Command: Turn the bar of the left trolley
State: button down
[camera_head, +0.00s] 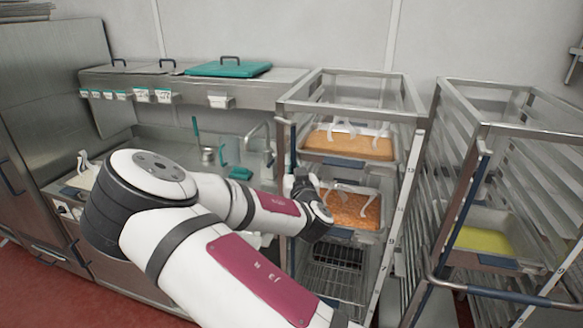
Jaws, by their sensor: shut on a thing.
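The left trolley (410,166) is an open metal rack standing against the back wall. Its bar (293,143) is a thin upright dark rod along the trolley's front left edge. My arm reaches in from the bottom of the view, and my gripper (298,184) is at the lower visible part of the bar, shut on it. The fingertips are small and partly hidden by my wrist, so the exact hold is hard to make out.
The left trolley holds trays of orange-brown food (350,145). To its right stands a right trolley (474,185) with a tray of yellow food (484,239) and a curved bar at the front. A metal counter (150,132) stands to the left.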

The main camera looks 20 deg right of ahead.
jog(key=shift+w+d+n+y, duration=0.2)
jog(key=shift+n+y, duration=0.5)
jog(key=shift+y, duration=0.4)
jog(key=shift+w+d+n+y, duration=0.25)
jog(key=shift+n+y, duration=0.45)
jog(key=shift+y, duration=0.4)
jog(key=shift+w+d+n+y, duration=0.2)
jog(key=shift+n+y, duration=0.5)
jog(key=shift+y, duration=0.4)
jog(key=shift+w+n+y, duration=0.1)
jog(key=shift+n+y, duration=0.2)
jog(key=shift+y, duration=0.2)
jog(key=c, duration=1.6)
grip_release()
jog(key=shift+f, duration=0.1)
jog(key=v, duration=1.2)
jog(key=shift+r, duration=0.25)
